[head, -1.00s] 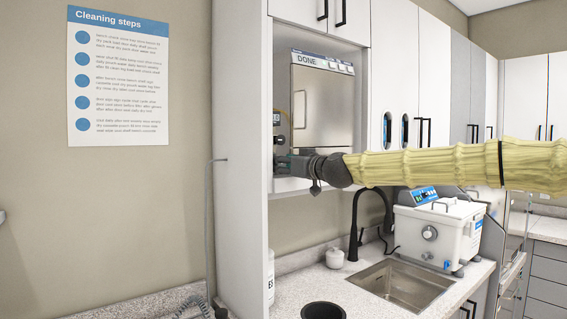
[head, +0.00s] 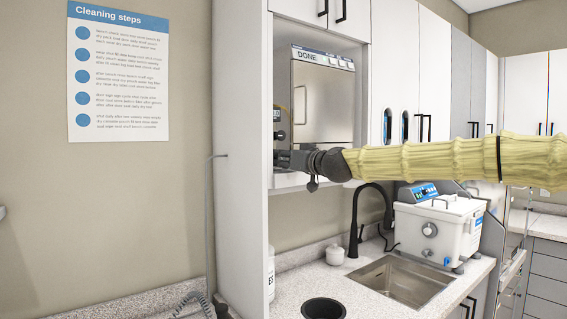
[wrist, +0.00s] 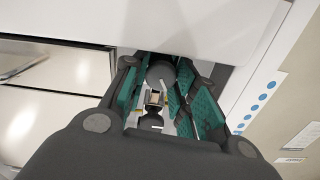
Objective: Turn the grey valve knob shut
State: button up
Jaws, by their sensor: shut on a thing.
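The grey valve knob (wrist: 160,73) shows in the wrist view as a round dark-grey piece between the fingertips. My gripper (wrist: 161,80), with teal finger pads, is shut on it, one finger on each side. In the head view my gripper (head: 284,159) reaches the left side of the autoclave (head: 322,105) and hides the held knob. Another dark knob (head: 279,135) sits just above the gripper there. The knob's exact turn angle cannot be told.
The autoclave sits in a white cabinet bay, its panel (head: 322,58) reading DONE. The tall white side panel (head: 238,150) stands close to the left of my gripper. Below are a black tap (head: 355,225), a sink (head: 400,282) and a white bath unit (head: 440,228).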

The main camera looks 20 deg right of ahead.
jog(key=shift+d+m+b, duration=0.1)
jog(key=shift+m+b, duration=0.5)
jog(key=shift+m, duration=0.9)
jog(key=o, duration=1)
jog(key=shift+d, duration=0.1)
jog(key=v, duration=1.2)
jog(key=shift+o, duration=0.2)
